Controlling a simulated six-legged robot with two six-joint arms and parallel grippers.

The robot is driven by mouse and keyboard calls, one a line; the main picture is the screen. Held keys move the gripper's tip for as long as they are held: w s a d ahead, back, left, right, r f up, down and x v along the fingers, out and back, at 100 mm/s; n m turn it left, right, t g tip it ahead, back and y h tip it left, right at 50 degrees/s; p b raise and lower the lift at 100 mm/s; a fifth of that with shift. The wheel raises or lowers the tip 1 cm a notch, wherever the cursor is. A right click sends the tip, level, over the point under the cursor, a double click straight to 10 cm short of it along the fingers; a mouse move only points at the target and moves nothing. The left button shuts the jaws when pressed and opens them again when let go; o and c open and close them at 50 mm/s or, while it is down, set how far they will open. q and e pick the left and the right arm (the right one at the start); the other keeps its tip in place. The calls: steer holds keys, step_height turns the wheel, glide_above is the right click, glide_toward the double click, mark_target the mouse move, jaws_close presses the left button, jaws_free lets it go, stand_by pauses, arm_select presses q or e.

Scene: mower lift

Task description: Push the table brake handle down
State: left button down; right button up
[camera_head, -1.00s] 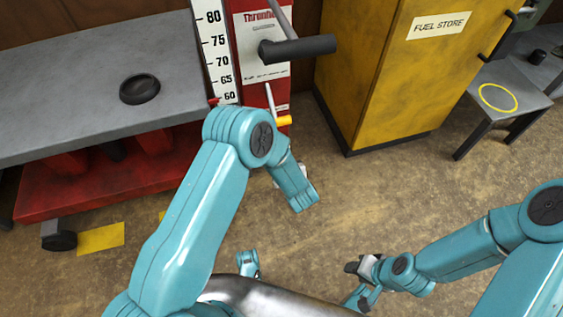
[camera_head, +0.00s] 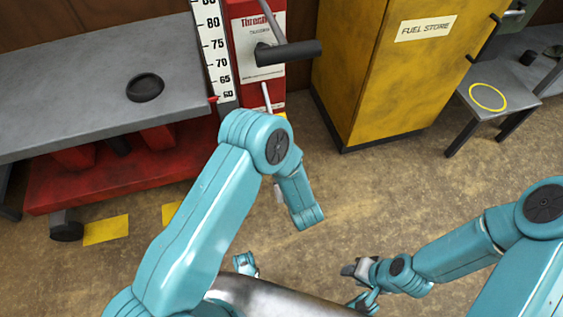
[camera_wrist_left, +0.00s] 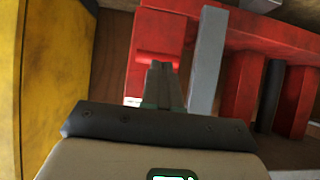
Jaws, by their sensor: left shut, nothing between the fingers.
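The red lift column (camera_head: 258,55) carries a lever with a black grip (camera_head: 288,52) sticking out to the right. Lower on the column is a thin pale rod (camera_head: 266,97) with a bit of yellow (camera_head: 282,116) beside it, mostly hidden by my left arm. I cannot tell for sure which is the brake handle. My left gripper shows in the left wrist view (camera_wrist_left: 160,68), shut and empty, its tips close to a red part (camera_wrist_left: 157,57); contact is unclear. In the head view my arm hides it. My right gripper (camera_head: 352,269) hangs low at the right, its jaws unclear.
The grey lift table (camera_head: 90,85) with a black round part (camera_head: 145,87) stands on a red base (camera_head: 95,180) at left. A yellow fuel cabinet (camera_head: 385,90) stands right of the column. A small grey table (camera_head: 500,88) is farther right. The floor between is clear.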

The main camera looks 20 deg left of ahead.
arm_select(q)
steer(key=s+d, duration=0.2)
steer(key=s, duration=0.1)
steer(key=shift+s+d+p, duration=0.1)
steer(key=shift+s+p, duration=0.05)
steer(key=shift+p, duration=0.25)
